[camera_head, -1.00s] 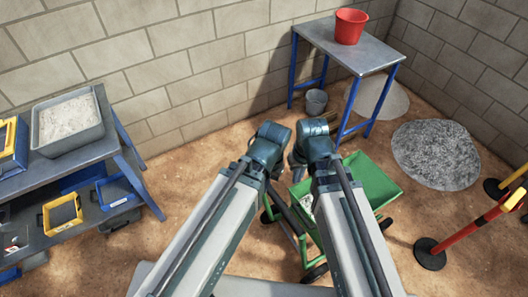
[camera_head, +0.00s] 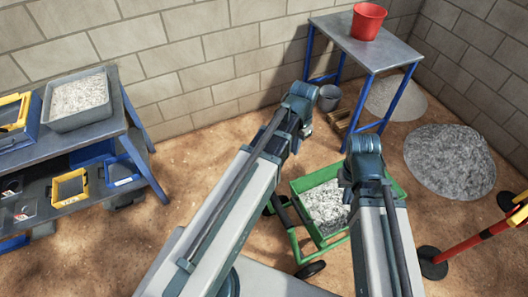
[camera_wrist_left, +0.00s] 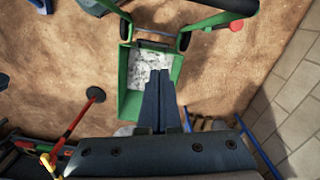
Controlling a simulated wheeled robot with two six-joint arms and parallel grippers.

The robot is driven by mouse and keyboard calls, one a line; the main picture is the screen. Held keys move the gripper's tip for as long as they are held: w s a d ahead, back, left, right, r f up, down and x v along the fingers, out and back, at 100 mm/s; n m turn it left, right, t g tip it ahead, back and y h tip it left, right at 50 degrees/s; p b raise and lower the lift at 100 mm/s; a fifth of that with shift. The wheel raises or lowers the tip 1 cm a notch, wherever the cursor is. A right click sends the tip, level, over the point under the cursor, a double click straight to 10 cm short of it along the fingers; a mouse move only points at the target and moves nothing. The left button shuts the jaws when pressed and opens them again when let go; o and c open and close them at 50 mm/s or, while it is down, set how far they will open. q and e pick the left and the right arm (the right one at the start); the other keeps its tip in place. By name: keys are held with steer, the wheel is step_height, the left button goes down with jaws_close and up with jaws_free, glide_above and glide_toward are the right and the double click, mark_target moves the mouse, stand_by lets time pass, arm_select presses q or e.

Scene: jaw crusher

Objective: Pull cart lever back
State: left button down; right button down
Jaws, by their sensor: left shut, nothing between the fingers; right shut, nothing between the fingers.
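The green cart (camera_head: 392,178) stands on the sand with pale rubble in its tray; it also shows in the left wrist view (camera_wrist_left: 131,104). Its green frame and a dark wheel (camera_head: 310,270) show toward me. In the left wrist view, a red rounded end (camera_wrist_left: 236,25) sits by the green frame; I cannot tell whether it is the lever. My left gripper (camera_wrist_left: 161,73) is shut and empty, pointing over the tray. Its wrist stands behind the cart in the head view. My right gripper (camera_head: 347,188) is mostly hidden by its wrist, over the tray.
A blue-legged table (camera_head: 362,46) with a red bucket (camera_head: 368,21) stands at the back. A grey bucket (camera_head: 328,98) is beside it. A gravel pile (camera_head: 449,160) and a red barrier post (camera_head: 470,238) are right. A workbench (camera_head: 100,130) with bins is left. Sand between is clear.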

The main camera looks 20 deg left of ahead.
arm_select(q)
steer(key=w+a+f+b, duration=0.3)
steer(key=w+a, duration=0.2)
steer(key=a, duration=0.3)
steer(key=w+a+f+m+h+b, duration=0.1)
steer(key=w+a+f+b, duration=0.2)
steer(key=a, duration=0.5)
steer(key=shift+w+a+f+t, duration=0.15)
steer(key=shift+w+f+t, duration=0.35)
steer(key=shift+w, duration=0.65)
steer(key=shift+f, duration=0.15)
step_height(320, 180, down, 11)
steer(key=s+a+b, duration=0.1)
steer(key=s+b, duration=0.1)
steer(key=b, duration=0.9)
steer(key=shift+s, duration=0.35)
